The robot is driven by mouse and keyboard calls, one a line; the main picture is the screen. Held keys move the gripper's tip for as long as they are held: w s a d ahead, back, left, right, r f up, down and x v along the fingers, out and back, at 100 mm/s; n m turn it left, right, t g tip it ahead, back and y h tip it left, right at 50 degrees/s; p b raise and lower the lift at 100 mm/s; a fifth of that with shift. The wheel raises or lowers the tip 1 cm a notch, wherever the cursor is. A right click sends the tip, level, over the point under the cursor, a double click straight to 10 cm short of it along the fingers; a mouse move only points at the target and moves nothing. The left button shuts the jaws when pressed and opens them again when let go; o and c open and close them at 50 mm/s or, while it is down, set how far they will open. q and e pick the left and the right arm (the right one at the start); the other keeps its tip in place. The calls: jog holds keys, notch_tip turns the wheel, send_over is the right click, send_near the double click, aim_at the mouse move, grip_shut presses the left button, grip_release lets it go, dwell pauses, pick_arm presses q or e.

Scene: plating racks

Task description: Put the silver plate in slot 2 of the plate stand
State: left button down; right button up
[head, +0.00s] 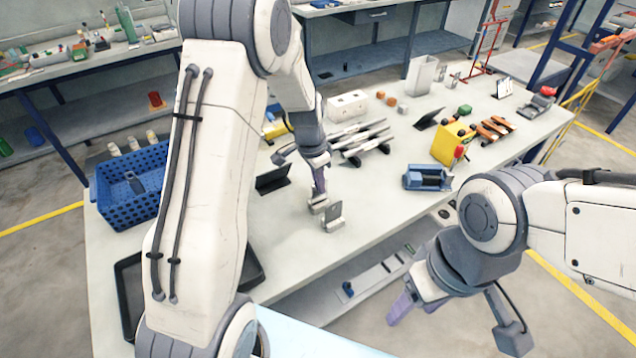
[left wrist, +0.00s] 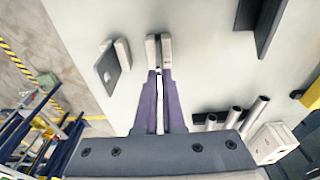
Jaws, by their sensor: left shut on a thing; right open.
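My left gripper (head: 319,186) points down over the near part of the table. In the left wrist view its purple fingers (left wrist: 160,75) are shut on a thin pale strip, the silver plate (left wrist: 159,88) seen edge-on. Two small pale upright blocks (left wrist: 160,50) show at the fingertips with a narrow gap between them. Beside them stands a grey metal plate with a hole (head: 335,212) against another pale block (left wrist: 123,52). I cannot tell which blocks make up the plate stand, nor its slot numbers. My right gripper (head: 418,300) is open and empty beyond the table's front edge.
A dark tilted panel (head: 272,179) stands left of the left gripper. Silver rods (head: 360,137) lie behind it. Table around the blocks is clear.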

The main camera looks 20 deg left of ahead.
pick_arm(q)
jog(key=shift+f, duration=0.3)
jog(key=shift+f, duration=0.2)
jog(key=c, duration=1)
grip_release()
jog(key=shift+r, duration=0.1)
